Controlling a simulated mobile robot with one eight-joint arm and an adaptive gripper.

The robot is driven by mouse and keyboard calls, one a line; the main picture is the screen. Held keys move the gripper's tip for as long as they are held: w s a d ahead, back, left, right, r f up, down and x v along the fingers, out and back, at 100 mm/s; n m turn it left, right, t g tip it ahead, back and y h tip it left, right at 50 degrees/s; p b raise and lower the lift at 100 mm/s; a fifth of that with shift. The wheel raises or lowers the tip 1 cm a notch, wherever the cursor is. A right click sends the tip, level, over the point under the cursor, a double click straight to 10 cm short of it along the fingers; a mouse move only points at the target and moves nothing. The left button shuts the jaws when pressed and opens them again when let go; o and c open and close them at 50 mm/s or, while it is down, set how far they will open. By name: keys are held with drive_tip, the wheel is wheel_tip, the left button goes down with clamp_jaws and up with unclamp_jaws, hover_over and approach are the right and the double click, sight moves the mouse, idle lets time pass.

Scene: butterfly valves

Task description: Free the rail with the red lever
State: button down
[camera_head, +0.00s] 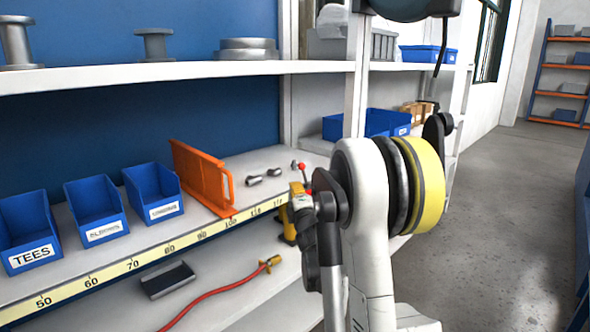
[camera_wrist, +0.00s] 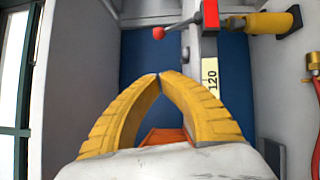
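The red lever shows in the wrist view as a red ball knob (camera_wrist: 158,33) on a thin rod. The rod runs to a red block (camera_wrist: 210,14) at the top. In the head view the knob (camera_head: 301,166) shows just above my gripper; the rest is partly hidden. My gripper's yellow fingers (camera_wrist: 158,76) meet at their tips with nothing between them. They are below the knob in the picture and apart from it. The numbered rail (camera_head: 165,249) runs along the shelf's front edge; its 120 mark (camera_wrist: 211,76) shows in the wrist view. An orange fence (camera_head: 201,177) stands at the rail.
Blue bins (camera_head: 94,210) stand left of the fence. Small metal fittings (camera_head: 264,176) lie right of it. A yellow cylinder (camera_wrist: 262,22) with a dark end adjoins the red block. A red hose (camera_head: 215,293) and a dark tray (camera_head: 167,279) lie on the lower shelf.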

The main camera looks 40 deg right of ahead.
drive_tip(key=s+d+b+x, duration=0.1)
drive_tip(key=d+b+x, duration=0.1)
drive_tip(key=x, duration=1.1)
drive_tip(key=shift+s+d+b, duration=0.2)
drive_tip(key=shift+b, duration=0.7)
drive_tip(key=shift+a+r, duration=0.1)
drive_tip(key=shift+r, duration=0.15)
